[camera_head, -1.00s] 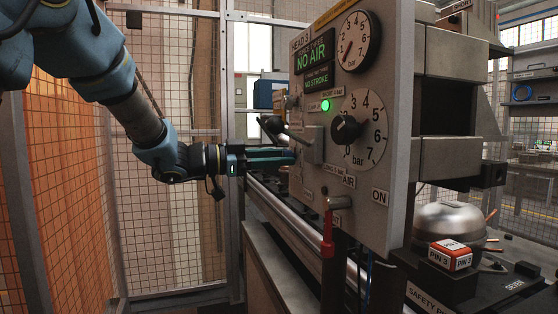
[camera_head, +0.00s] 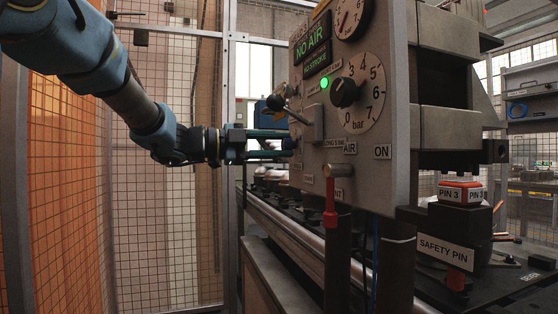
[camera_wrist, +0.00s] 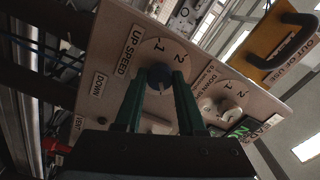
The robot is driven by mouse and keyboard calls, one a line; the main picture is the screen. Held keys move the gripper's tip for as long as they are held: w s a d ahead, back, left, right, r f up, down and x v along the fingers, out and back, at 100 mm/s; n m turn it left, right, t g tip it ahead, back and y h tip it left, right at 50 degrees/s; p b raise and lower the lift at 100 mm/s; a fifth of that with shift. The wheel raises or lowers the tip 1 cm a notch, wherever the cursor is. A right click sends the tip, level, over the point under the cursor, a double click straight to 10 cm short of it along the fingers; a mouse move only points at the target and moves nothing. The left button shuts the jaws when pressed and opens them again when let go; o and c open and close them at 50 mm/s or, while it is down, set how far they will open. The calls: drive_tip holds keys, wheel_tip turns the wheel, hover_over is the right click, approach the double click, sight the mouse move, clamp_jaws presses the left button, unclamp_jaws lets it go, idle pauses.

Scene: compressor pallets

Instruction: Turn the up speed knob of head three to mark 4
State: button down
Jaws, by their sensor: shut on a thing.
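The up speed knob (camera_wrist: 160,77) is a small round blue-grey knob on a pale dial labelled UP SPEED in the wrist view. My gripper (camera_wrist: 162,80) has its two green fingers on either side of the knob and is shut on it. A white line shows on the knob. Marks 1 and 2 show on the dial; the fingers hide its lower part, and I cannot tell the exact setting. In the head view my gripper (camera_head: 292,148) reaches the left side of the grey head three panel (camera_head: 390,125); the knob is hidden there.
The down speed knob (camera_wrist: 228,104) sits close to the right of the fingers. A black-handled lever (camera_head: 285,108) sticks out just above my gripper. A large bar dial (camera_head: 372,98), a red-handled valve (camera_head: 330,200) and a safety pin block (camera_head: 445,248) are further right.

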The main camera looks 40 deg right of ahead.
drive_tip(key=shift+f+m+b, duration=0.15)
drive_tip(key=shift+m+b, duration=0.65)
drive_tip(key=shift+m, duration=0.1)
drive_tip(key=c, duration=0.5)
unclamp_jaws()
drive_tip(key=v, duration=1)
drive_tip(key=shift+w+a, duration=0.15)
drive_tip(key=shift+a, duration=0.25)
